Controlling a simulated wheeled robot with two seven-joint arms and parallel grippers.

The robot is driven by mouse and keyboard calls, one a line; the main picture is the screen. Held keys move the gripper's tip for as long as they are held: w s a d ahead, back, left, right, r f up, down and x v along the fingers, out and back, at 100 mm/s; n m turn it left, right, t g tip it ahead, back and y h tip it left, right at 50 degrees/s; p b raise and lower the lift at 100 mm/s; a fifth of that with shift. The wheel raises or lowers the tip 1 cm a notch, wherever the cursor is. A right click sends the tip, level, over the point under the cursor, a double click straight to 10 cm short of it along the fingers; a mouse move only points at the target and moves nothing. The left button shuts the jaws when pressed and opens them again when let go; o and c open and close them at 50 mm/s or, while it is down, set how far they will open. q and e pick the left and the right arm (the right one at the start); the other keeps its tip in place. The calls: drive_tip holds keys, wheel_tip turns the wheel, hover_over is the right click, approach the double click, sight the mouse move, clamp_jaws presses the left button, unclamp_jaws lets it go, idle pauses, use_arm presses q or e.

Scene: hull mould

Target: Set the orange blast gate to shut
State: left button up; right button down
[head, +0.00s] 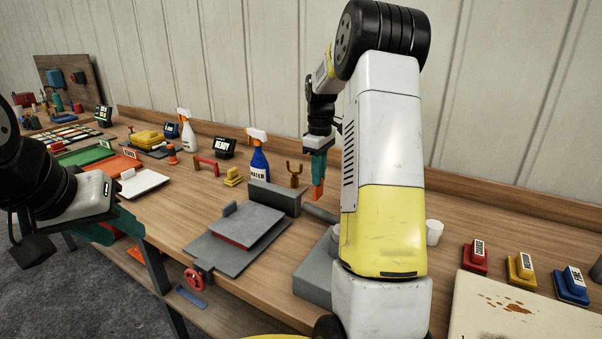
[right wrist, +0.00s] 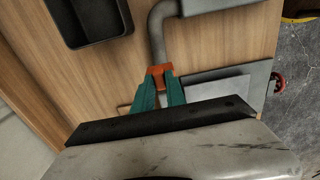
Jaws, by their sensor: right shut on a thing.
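The orange blast gate (head: 318,190) shows as a small upright orange piece at the tips of my right gripper (head: 319,178). In the right wrist view, the teal fingers of my right gripper (right wrist: 158,82) are shut on the orange gate piece (right wrist: 160,71). It sits by the end of a bent grey pipe (right wrist: 157,35). In the head view, part of the pipe (head: 320,214) shows just below the gate, and my right arm hides the rest. My left gripper (head: 112,230) hangs at the left by the bench's front edge; its fingertips are not clear.
A grey plate press (head: 222,256) with a red handwheel (head: 194,280) stands left of the gate. A blue spray bottle (head: 259,160) and a brown forked stand (head: 295,172) are behind. A dark tray (right wrist: 110,38) lies near the pipe. Labelled red, yellow and blue blocks (head: 521,268) stand at right.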

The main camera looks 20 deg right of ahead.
drive_tip(key=shift+f, duration=1.9)
drive_tip(key=c, duration=1.4)
unclamp_jaws()
drive_tip(key=shift+f, duration=0.1)
drive_tip(key=shift+o, duration=0.2)
drive_tip(key=shift+r, duration=3.95)
